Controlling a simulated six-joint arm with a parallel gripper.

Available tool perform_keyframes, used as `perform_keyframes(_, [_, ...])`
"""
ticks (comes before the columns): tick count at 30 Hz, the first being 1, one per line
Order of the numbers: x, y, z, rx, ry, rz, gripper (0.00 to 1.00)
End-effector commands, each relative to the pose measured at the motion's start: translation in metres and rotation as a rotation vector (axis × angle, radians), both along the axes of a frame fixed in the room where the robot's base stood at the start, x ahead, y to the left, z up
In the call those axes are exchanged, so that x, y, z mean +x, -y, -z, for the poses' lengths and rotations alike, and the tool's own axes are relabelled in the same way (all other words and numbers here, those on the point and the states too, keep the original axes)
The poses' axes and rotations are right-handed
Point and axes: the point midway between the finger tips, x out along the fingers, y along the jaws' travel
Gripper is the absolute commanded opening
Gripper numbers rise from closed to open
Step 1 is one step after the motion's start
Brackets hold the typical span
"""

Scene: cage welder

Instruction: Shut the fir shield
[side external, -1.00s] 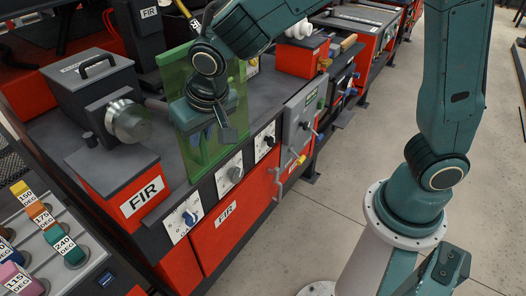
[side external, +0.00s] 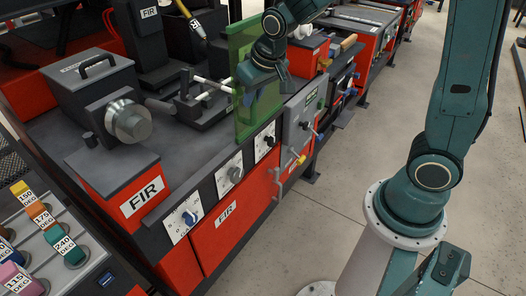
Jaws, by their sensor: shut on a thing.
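The fir shield (side external: 246,116) is a translucent green upright panel at the front edge of the bench labelled FIR. It stands in the upper middle of the side external view, to the right of the welding fixture with pale rods (side external: 208,90). My gripper (side external: 252,88) is at the shield, on its right-hand side, and is shut on it. The fingertips and the exact spot of the grip are hard to see against the wrist and the green panel. The fixture's front is largely uncovered.
A grey box with a round chuck (side external: 130,122) stands on the bench at left. Dials (side external: 184,216) line the bench front. A grey switch box (side external: 300,120) sits just right of the shield.

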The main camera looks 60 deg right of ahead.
Motion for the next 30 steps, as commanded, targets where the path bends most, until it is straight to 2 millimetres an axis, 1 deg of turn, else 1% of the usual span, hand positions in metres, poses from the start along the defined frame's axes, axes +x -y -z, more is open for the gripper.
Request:
perform_keyframes(1, [0.0002,0.0065,-0.0010,0.000,0.002,0.003,0.00])
perform_keyframes(5, [0.0003,0.0154,-0.0012,-0.001,0.003,0.002,0.00])
perform_keyframes(9, [0.0005,0.0140,-0.0011,-0.001,0.003,-0.001,0.00])
perform_keyframes(10, [0.0005,0.0139,-0.0011,-0.001,0.003,-0.001,0.16])
perform_keyframes(13, [0.0005,0.0137,-0.0010,-0.001,0.003,-0.001,0.36])
perform_keyframes(23, [0.0002,0.0134,-0.0008,0.000,0.001,0.000,0.36])
perform_keyframes(30, [-0.0027,0.0125,-0.0096,0.000,0.003,-0.001,0.36])
